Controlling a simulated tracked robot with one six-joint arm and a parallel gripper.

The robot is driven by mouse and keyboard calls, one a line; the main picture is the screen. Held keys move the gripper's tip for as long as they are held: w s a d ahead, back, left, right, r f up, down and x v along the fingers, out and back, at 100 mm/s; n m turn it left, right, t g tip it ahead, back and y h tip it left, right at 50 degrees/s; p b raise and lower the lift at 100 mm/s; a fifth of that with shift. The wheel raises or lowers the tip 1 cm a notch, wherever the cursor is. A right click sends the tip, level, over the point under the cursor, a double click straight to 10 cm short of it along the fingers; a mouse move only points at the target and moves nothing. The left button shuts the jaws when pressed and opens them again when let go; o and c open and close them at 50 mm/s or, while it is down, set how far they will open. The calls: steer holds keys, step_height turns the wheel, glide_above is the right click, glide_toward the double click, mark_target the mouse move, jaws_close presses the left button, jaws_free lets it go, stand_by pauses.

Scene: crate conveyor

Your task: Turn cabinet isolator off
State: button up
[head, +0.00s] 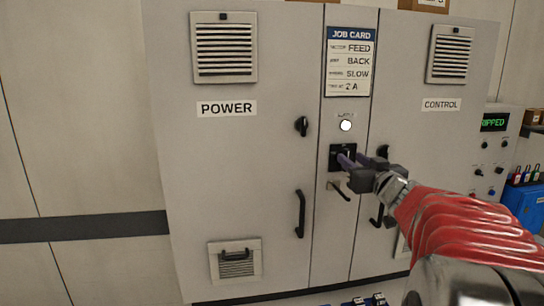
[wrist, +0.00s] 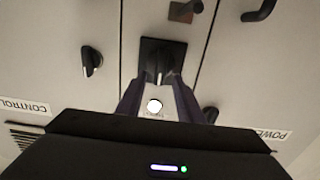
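The isolator is a black square plate with a black rotary knob on the cabinet's narrow middle panel. In the head view the isolator (head: 337,151) is partly covered by my gripper (head: 347,161). In the wrist view, which is upside down, the isolator knob (wrist: 159,64) points roughly along the panel's length. My gripper (wrist: 159,82) has its two dark fingers apart, one on each side of the knob, with the tips at the plate. I cannot tell whether the fingertips touch the knob. The grey cabinet (head: 270,150) has its doors closed.
A lit white lamp (head: 345,125) sits above the isolator, and a red-brown latch-like part (head: 339,190) below it. Black door handles (head: 300,213) and small knobs (head: 301,126) stick out nearby. A job card (head: 349,62) is above. A console (head: 494,150) stands at right.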

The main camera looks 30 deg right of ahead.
steer(key=shift+x, duration=1)
steer(key=shift+c, duration=0.6)
steer(key=c, duration=0.7)
steer(key=shift+a, duration=0.2)
jaws_close()
steer(key=shift+d, duration=0.1)
